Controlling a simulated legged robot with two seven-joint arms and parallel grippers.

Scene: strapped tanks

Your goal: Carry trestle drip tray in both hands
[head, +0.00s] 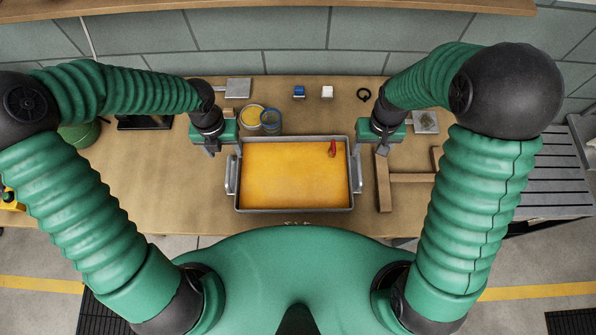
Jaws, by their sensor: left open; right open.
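The drip tray (293,205) is a grey rectangular metal tray with an orange-yellow inside, lying on the table in front of me. It has a side handle on the left (231,175) and one on the right (356,172). A small red object (332,148) lies inside near its back right corner. My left gripper (223,150) is open near the tray's back left corner, beyond the left handle. My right gripper (382,148) is open just off the back right corner. I cannot tell whether either gripper touches the tray.
A wooden trestle-like frame (384,185) lies right of the tray. Behind the tray stand a yellow-filled tin (252,116), a blue-rimmed container (271,121), a blue block (299,91) and a white block (327,91). The table (180,195) is clear to the tray's left.

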